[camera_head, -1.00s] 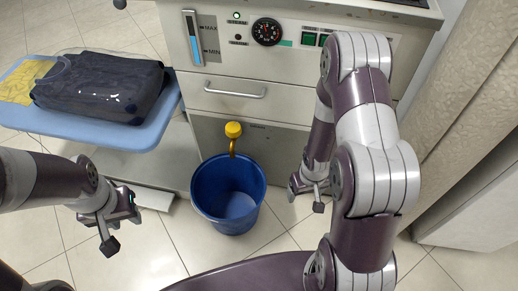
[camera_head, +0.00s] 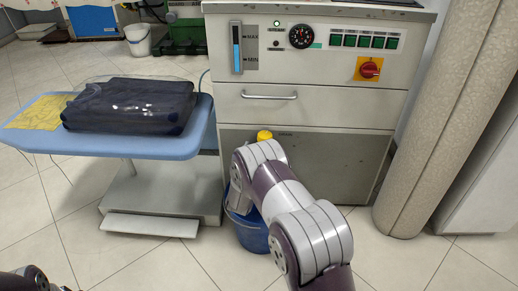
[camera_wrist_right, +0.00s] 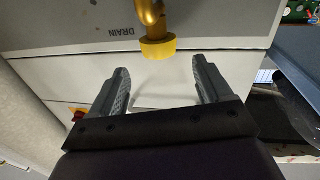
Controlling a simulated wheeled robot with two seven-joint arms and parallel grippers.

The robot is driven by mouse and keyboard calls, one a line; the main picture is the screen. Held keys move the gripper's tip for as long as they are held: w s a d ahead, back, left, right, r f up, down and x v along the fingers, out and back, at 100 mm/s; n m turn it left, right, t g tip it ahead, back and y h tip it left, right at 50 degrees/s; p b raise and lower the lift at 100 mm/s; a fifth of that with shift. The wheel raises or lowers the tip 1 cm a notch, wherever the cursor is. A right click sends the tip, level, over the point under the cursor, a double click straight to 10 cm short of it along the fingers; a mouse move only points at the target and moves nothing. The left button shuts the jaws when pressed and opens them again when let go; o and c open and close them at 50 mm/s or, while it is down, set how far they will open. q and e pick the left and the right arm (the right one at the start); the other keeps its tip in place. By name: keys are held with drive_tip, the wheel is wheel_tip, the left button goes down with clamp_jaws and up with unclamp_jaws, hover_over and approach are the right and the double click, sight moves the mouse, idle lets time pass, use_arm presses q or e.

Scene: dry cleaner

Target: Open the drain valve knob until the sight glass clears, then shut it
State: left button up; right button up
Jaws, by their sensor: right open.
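The yellow drain valve knob (camera_head: 264,135) sits low on the front of the grey machine, partly covered by my right arm. In the right wrist view the knob (camera_wrist_right: 158,48) is on its brass pipe beside the word DRAIN. My right gripper (camera_wrist_right: 160,66) is open, its fingertips on either side of the knob's near end; I see no contact. The blue bucket (camera_head: 250,235) stands below the knob, mostly hidden by my right arm. Only part of my left arm shows at bottom left.
A drawer with a handle (camera_head: 269,96) is above the knob. A red rotary switch (camera_head: 370,69) and a dial (camera_head: 302,36) are on the panel. A blue ironing board (camera_head: 110,143) with a wrapped dark garment (camera_head: 130,105) stands at left.

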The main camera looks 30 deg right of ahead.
sight(266, 138)
drive_tip(key=b+x, duration=0.1)
drive_tip(key=x, duration=0.1)
drive_tip(key=b+x, duration=0.1)
drive_tip(key=x, duration=0.2)
drive_tip(key=shift+w+d+f, duration=0.1)
drive_tip(key=shift+f, duration=0.15)
drive_tip(key=shift+w+d+r+b, duration=0.2)
drive_tip(key=shift+w+d+b, duration=0.1)
drive_tip(key=shift+w+b, duration=0.05)
drive_tip(key=c, duration=1)
drive_tip(key=shift+s+d+r+n+t+y+p, duration=0.1)
drive_tip(key=shift+r+n+t+y+p, duration=0.05)
drive_tip(key=shift+n+t+y+p, duration=0.25)
drive_tip(key=shift+s+d+r+n+t+y+p, duration=0.1)
drive_tip(key=shift+d+r+n+t+y+p, duration=0.05)
drive_tip(key=shift+n+t+y+p, duration=0.2)
drive_tip(key=shift+c, duration=0.2)
drive_tip(key=n+y, duration=0.1)
drive_tip(key=n+t+y+p, duration=0.1)
drive_tip(key=y, duration=0.1)
drive_tip(key=shift+d+f+t, duration=0.1)
drive_tip(key=shift+f+t, duration=0.05)
drive_tip(key=shift+t, duration=0.1)
use_arm(q)
drive_tip(key=shift+f, duration=0.7)
use_arm(e)
drive_tip(key=shift+f+n+t+y, duration=0.15)
drive_tip(key=shift+n+t+y, duration=0.15)
drive_tip(key=shift+n+y, duration=0.4)
